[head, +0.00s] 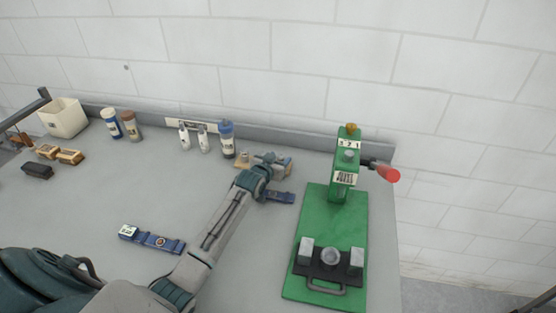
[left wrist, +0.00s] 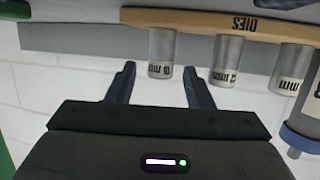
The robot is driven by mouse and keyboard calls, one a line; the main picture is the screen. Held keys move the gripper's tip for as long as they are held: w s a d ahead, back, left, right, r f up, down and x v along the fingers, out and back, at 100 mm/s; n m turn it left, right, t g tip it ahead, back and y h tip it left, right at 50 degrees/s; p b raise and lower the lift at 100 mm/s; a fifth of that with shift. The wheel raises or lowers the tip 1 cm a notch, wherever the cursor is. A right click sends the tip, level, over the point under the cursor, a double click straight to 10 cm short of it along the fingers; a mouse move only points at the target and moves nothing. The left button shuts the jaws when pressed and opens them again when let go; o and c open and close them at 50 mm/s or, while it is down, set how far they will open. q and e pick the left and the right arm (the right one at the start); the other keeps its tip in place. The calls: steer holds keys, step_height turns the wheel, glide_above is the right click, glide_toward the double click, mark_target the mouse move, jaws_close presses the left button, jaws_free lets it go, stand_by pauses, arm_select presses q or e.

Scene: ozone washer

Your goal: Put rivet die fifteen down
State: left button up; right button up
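In the left wrist view, which is upside down, a wooden rack (left wrist: 215,23) marked DIES carries grey metal dies: one at left (left wrist: 160,54), one in the middle (left wrist: 226,62) and one at right (left wrist: 288,68). Their labels end in mm, but I cannot surely read which is fifteen. The left die is between the fingers of my left gripper (left wrist: 160,86), with gaps on both sides, and its base meets the rack. In the head view my left gripper (head: 266,164) hides most of the rack (head: 243,160). My right gripper is out of view.
A green press (head: 330,222) with a red-tipped lever stands at right. Blue strips lie in front of the rack (head: 280,197) and left of my forearm (head: 165,244). A white bin (head: 63,118) is far left.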

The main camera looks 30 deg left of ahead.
arm_select(q)
steer(key=shift+s+r, duration=0.1)
steer(key=shift+s, duration=0.35)
steer(key=b+v, duration=0.2)
steer(key=v, duration=0.8)
steer(key=shift+r, duration=0.1)
steer(key=shift+s+r, duration=0.25)
steer(key=shift+s, duration=0.25)
steer(key=shift+d, duration=0.1)
steer(key=shift+r, duration=0.1)
